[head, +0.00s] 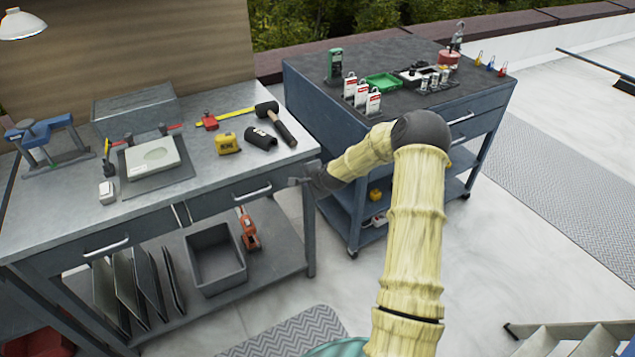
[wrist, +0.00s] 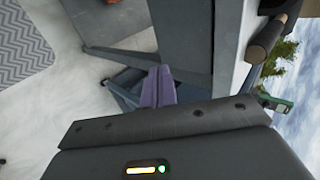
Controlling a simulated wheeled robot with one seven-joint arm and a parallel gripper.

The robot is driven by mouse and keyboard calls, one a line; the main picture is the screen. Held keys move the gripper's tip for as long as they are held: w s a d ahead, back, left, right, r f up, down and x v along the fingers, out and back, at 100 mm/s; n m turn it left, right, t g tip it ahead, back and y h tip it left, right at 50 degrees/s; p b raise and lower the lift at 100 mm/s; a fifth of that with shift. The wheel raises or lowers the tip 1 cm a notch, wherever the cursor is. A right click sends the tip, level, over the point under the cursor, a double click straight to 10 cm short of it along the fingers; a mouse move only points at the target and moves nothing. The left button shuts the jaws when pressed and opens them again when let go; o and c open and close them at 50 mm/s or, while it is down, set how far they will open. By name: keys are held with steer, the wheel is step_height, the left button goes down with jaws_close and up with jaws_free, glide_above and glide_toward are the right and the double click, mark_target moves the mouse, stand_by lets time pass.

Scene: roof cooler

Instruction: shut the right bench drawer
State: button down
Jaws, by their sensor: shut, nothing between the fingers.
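The right bench drawer (head: 225,198) is under the right half of the metal workbench top (head: 195,182). It has a bar handle (head: 252,191). Its front looks close to flush with the bench; I cannot tell whether a small gap is left. My gripper (head: 294,182) is at the right end of that drawer front, right of the handle. In the wrist view my gripper's fingers (wrist: 158,88) are together and empty, close to a grey bench panel (wrist: 185,40). I cannot tell whether they touch it. The left drawer (head: 105,246) has its own handle.
A hammer (head: 283,128) lies near the bench's right front corner; its handle shows in the wrist view (wrist: 265,40). A blue tool cart (head: 330,120) stands right of the bench, behind my arm. A grey bin (head: 215,258) sits on the lower shelf. Floor ahead of the bench is mostly clear.

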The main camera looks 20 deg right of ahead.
steer(key=s+a+r+n+g, duration=0.2)
steer(key=s+a+r+n, duration=0.25)
steer(key=s, duration=0.65)
steer(key=s+a+r+n+g+h, duration=0.15)
steer(key=s+a+r+n, duration=0.35)
steer(key=s, duration=0.7)
steer(key=s+a+r+n+g, duration=0.3)
steer(key=s+r+n, duration=0.3)
steer(key=s, duration=0.5)
step_height(320, 180, up, 11)
steer(key=n+p, duration=0.1)
steer(key=p, duration=1.1)
steer(key=shift+s+d, duration=0.15)
steer(key=shift+s, duration=0.3)
steer(key=shift+f, duration=0.15)
steer(key=shift+w, duration=0.1)
